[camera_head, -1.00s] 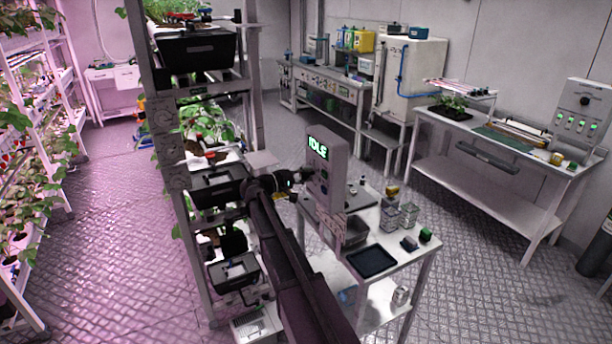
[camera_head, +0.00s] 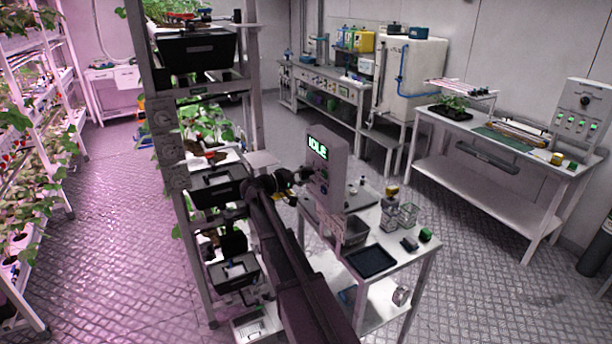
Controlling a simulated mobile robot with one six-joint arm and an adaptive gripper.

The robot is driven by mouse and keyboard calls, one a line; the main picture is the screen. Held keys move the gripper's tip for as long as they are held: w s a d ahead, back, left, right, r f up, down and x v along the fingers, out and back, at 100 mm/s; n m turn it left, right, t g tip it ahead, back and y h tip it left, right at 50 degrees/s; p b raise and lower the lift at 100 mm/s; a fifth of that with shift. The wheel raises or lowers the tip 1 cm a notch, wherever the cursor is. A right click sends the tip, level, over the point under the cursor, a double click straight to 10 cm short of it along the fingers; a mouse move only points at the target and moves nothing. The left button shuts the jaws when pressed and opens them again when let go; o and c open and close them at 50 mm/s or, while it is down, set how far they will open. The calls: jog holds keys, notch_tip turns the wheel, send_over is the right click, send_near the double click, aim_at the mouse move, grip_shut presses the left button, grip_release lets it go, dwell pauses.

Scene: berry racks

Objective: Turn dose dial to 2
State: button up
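A grey upright unit (camera_head: 331,199) with a green "IDLE" display (camera_head: 317,149) stands at the near table. My gripper (camera_head: 305,176) is at the left side of its front face, just below the display. The gripper is small and dark here, and its fingers overlap the panel's edge. A dial on this face cannot be made out clearly; the gripper covers part of that area. I cannot tell whether the fingers touch the panel or grasp anything. A round black knob (camera_head: 586,101) shows on another control box (camera_head: 590,92) at the far right, far from my gripper.
The near table holds a black tray (camera_head: 371,261), clear boxes (camera_head: 408,214) and a green-topped item (camera_head: 426,235). A plant rack with black bins (camera_head: 215,188) stands close to the left of my arm. The right bench (camera_head: 520,165) is apart, with open floor between.

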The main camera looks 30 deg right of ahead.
jog(key=shift+a, duration=0.1)
dwell(0.3)
jog(key=a, duration=1.2)
jog(key=shift+s, duration=0.2)
jog(key=shift+d, duration=0.1)
jog(key=s+a+f+n+y, duration=0.1)
jog(key=s+a+f+y, duration=0.1)
jog(key=s+f+y, duration=0.55)
jog(key=s+a+f+n+y, duration=0.1)
jog(key=s+a+f+y, duration=0.3)
jog(key=s+f, duration=0.6)
jog(key=s+a+f+y, duration=0.1)
jog(key=s+a+y, duration=0.5)
jog(key=s, duration=0.2)
jog(key=shift+g, duration=0.3)
jog(key=shift+y, duration=0.25)
dwell(0.8)
